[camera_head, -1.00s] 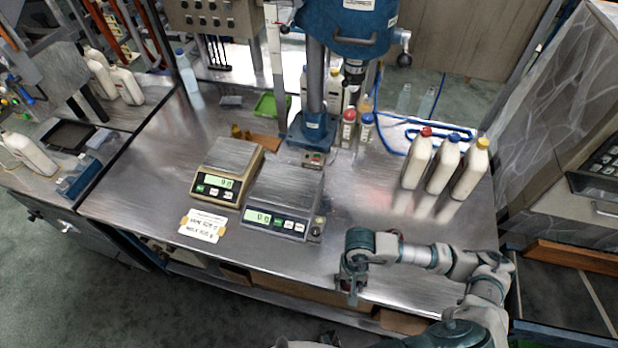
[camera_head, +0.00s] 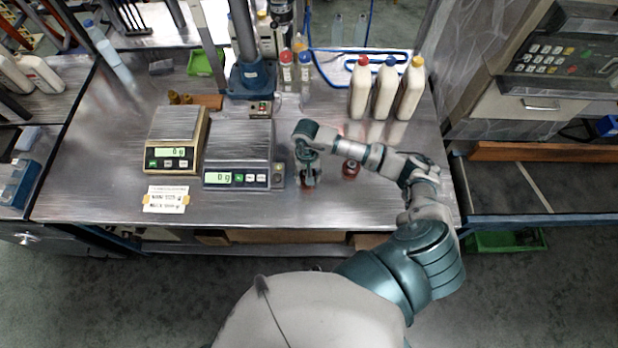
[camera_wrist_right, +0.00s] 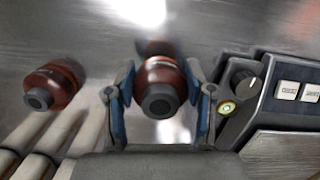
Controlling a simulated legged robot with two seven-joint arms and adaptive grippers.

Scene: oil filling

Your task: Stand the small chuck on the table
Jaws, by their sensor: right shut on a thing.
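My right gripper (camera_head: 308,180) is shut on a red-brown chuck with a dark grey end, right of the grey scale. In the right wrist view the held chuck (camera_wrist_right: 160,80) sits between the two blue-padded fingers (camera_wrist_right: 160,97), its dark end facing the camera. A dark red reflection shows just beyond it on the metal, so it is close to the table (camera_head: 330,212); I cannot tell whether it touches. A second red-brown chuck (camera_head: 351,169) stands on the table to the right, also in the wrist view (camera_wrist_right: 52,85). Which chuck is smaller is unclear. My left gripper is out of view.
The grey scale (camera_head: 238,155) stands close left of my right gripper, with a gold scale (camera_head: 175,139) beyond it. Several white bottles (camera_head: 383,90) stand behind right. A blue press stand (camera_head: 250,79) is at the back.

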